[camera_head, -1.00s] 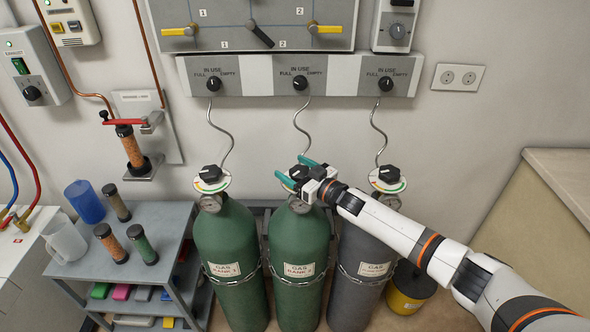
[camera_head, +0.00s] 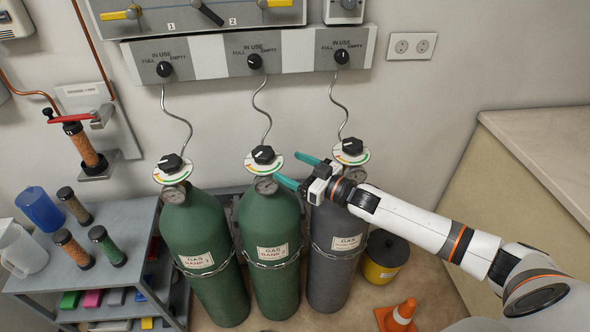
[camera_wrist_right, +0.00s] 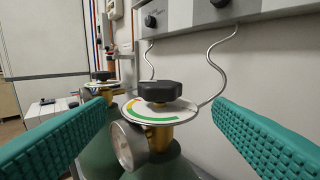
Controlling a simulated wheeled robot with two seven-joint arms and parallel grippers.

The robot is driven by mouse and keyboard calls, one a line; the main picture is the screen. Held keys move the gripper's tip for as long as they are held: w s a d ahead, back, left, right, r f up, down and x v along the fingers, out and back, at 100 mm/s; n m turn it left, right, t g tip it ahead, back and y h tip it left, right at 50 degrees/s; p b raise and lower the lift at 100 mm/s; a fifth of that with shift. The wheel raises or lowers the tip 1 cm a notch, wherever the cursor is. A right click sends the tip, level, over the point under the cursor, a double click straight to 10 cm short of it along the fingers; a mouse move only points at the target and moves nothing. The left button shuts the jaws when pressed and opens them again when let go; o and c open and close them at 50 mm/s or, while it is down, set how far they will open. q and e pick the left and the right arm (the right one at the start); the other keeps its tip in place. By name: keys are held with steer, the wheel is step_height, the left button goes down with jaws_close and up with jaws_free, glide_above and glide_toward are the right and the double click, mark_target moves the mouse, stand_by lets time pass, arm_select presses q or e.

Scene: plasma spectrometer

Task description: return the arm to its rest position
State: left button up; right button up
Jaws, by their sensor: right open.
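My right arm (camera_head: 420,222) reaches in from the right in the head view. Its gripper (camera_head: 292,172) is open, with teal fingers pointing left, beside the valve knob of the middle green gas cylinder (camera_head: 268,225). In the right wrist view the open fingers (camera_wrist_right: 165,140) stand wide on either side of a black knob (camera_wrist_right: 160,91) with a coloured dial and a gauge below it. The knob is apart from both fingers, and nothing is held. My left gripper is not in view.
A left green cylinder (camera_head: 205,245) and a grey cylinder (camera_head: 335,255) stand beside the middle one, chained. A shelf cart (camera_head: 130,265) with jugs and tubes is at left. A yellow bin (camera_head: 385,258), an orange cone (camera_head: 402,312) and a counter (camera_head: 550,135) are at right.

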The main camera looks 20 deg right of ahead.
steer(key=shift+s, duration=0.1)
stand_by(0.4)
steer(key=s+a+f+m+g+h, duration=0.1)
steer(key=s+a+f+g+h, duration=0.1)
steer(key=s+a+f+h, duration=0.25)
steer(key=s+a+f+m+g+h, duration=0.1)
steer(key=s+a+f+m+g, duration=0.1)
steer(key=s+a+f, duration=0.45)
steer(key=s+d+f+m+g+h, duration=0.1)
steer(key=s+d+g+h, duration=0.2)
steer(key=s, duration=0.8)
steer(key=s+d+g+h, duration=0.1)
steer(key=s+d+g, duration=0.35)
steer(key=s, duration=0.75)
step_height(320, 180, down, 25)
steer(key=g, duration=0.2)
steer(key=s+d+f, duration=0.2)
steer(key=s+f, duration=1.5)
steer(key=shift+s+g, duration=0.2)
steer(key=shift+g, duration=0.25)
